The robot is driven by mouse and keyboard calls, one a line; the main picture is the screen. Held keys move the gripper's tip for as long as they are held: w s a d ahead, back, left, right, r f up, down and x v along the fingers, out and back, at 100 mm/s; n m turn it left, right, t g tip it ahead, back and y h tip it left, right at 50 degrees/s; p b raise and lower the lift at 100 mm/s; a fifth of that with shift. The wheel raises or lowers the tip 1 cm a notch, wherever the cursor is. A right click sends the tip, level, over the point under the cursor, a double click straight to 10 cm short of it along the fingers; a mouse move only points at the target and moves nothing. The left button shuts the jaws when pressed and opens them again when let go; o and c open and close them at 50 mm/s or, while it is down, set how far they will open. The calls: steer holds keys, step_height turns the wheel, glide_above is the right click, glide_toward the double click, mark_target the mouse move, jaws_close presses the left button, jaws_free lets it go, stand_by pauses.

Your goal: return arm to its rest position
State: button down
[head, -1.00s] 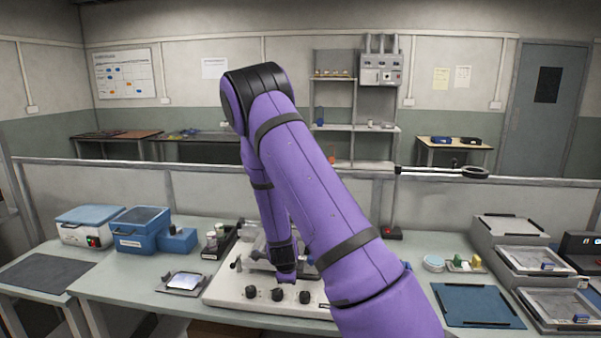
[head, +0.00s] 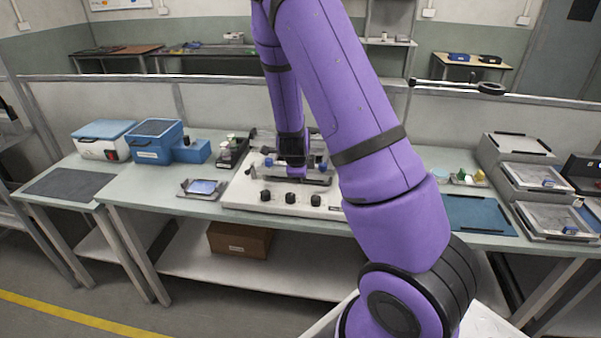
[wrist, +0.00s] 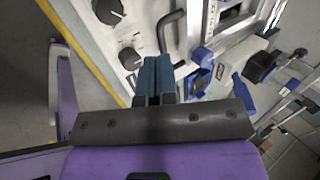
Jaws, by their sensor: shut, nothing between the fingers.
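My purple arm reaches over the workbench, and its wrist (head: 291,147) is over the white apparatus (head: 237,192) with black knobs along its front. In the wrist view my gripper (wrist: 154,70) has its two teal fingers pressed together, with nothing between them. The fingertips point toward the apparatus, whose knobs (wrist: 109,11) and a dark bent handle show just ahead. I cannot tell how far they are above it. In the head view the fingertips are too small and dark to make out.
Left on the bench are blue boxes (head: 154,152), a small tray with a blue-screened device (head: 203,188) and a bottle rack (head: 232,150). Right are a blue mat (head: 478,215) and stacked grey trays (head: 540,208). A cardboard box (head: 240,240) sits on the lower shelf.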

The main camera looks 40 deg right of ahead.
steer(key=s+a+r, duration=0.3)
steer(key=a, duration=0.1)
steer(key=shift+s, duration=0.15)
steer(key=shift+r, duration=0.1)
steer(key=s+a+r+n+t+y, duration=0.1)
steer(key=s+a+r+n+y, duration=0.2)
steer(key=a+r+n, duration=0.45)
steer(key=s+a+r+n+y, duration=0.3)
steer(key=a+r+n, duration=0.15)
steer(key=r, duration=0.55)
steer(key=s+a+r+n, duration=0.1)
steer(key=s+r+n, duration=0.5)
steer(key=s, duration=0.3)
steer(key=s+a+r+n+h, duration=0.1)
steer(key=s+a+r+n, duration=0.1)
steer(key=s+r+n, duration=0.3)
steer(key=s+n, duration=0.4)
steer(key=shift+s+r, duration=0.35)
steer(key=shift+r, duration=0.05)
steer(key=shift+a, duration=0.1)
